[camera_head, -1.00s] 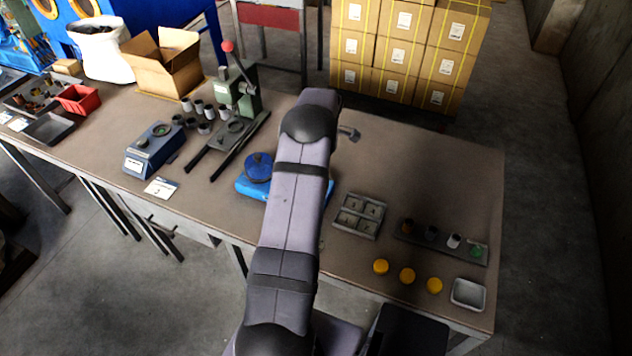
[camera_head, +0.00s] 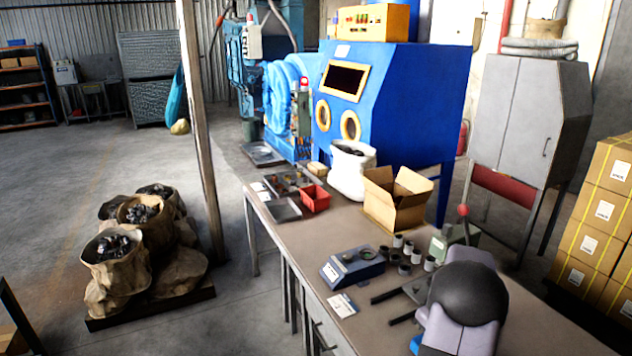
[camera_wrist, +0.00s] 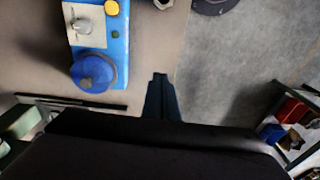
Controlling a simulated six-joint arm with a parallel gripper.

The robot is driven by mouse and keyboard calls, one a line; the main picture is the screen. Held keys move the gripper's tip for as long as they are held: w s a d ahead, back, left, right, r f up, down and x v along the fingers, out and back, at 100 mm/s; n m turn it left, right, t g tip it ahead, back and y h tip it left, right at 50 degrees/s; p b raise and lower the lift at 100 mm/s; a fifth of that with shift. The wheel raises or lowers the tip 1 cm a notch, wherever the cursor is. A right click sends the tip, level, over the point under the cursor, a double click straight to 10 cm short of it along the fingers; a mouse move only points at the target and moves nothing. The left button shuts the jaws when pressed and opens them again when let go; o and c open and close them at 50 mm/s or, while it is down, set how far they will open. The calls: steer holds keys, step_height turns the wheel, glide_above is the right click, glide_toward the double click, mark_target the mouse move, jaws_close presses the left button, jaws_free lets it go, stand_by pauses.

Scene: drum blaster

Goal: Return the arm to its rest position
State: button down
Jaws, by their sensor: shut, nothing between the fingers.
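My gripper (camera_wrist: 160,77) shows in the wrist view with its dark fingers together and nothing between them. A section of my arm shows at the lower right of the head view. My gripper is outside the head view.
The head view shows a scale (camera_head: 352,268), several grey cups, a green press (camera_head: 455,237), an open carton (camera_head: 396,197) and a red bin (camera_head: 315,198) on the table. A blue cabinet (camera_head: 420,100) stands behind. Filled sacks (camera_head: 120,270) stand on the floor at left.

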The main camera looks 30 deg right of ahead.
steer(key=w+a+r+g, duration=0.1)
steer(key=a+r, duration=0.1)
steer(key=a, duration=1)
steer(key=w+a+r, duration=0.1)
steer(key=a+r, duration=0.1)
steer(key=a, duration=0.9)
steer(key=s+a, duration=1.1)
steer(key=a, duration=0.3)
step_height(320, 180, down, 21)
steer(key=b, duration=2)
steer(key=shift+w+r+b, duration=0.15)
steer(key=shift+b, duration=0.2)
steer(key=shift+r, duration=0.1)
